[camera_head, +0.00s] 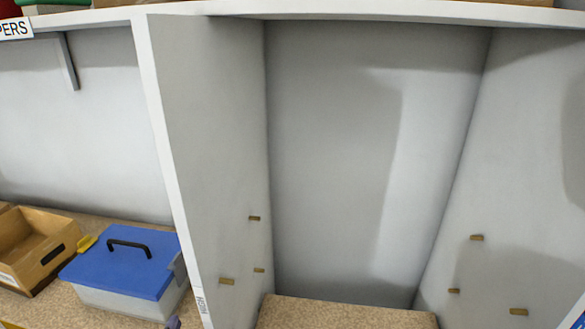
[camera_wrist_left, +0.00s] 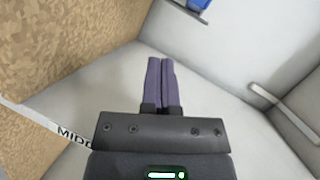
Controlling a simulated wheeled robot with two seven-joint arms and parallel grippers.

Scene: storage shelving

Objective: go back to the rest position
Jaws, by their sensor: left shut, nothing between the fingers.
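My left gripper (camera_wrist_left: 160,62) shows in the left wrist view with its two purple fingers together and nothing between them. In the head view only a small purple tip of it (camera_head: 173,322) shows at the bottom edge, just below the blue-lidded box; the rest is out of frame. In the wrist view the fingers point towards pale shelf walls, apart from any object. My right gripper is not in view.
An empty shelf bay with a speckled brown board (camera_head: 340,314) is at the centre. Small wooden pegs (camera_head: 227,281) stick out of its side walls. Left of the white upright (camera_head: 165,150) are a blue-lidded box (camera_head: 120,262) and a wooden bin (camera_head: 38,245).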

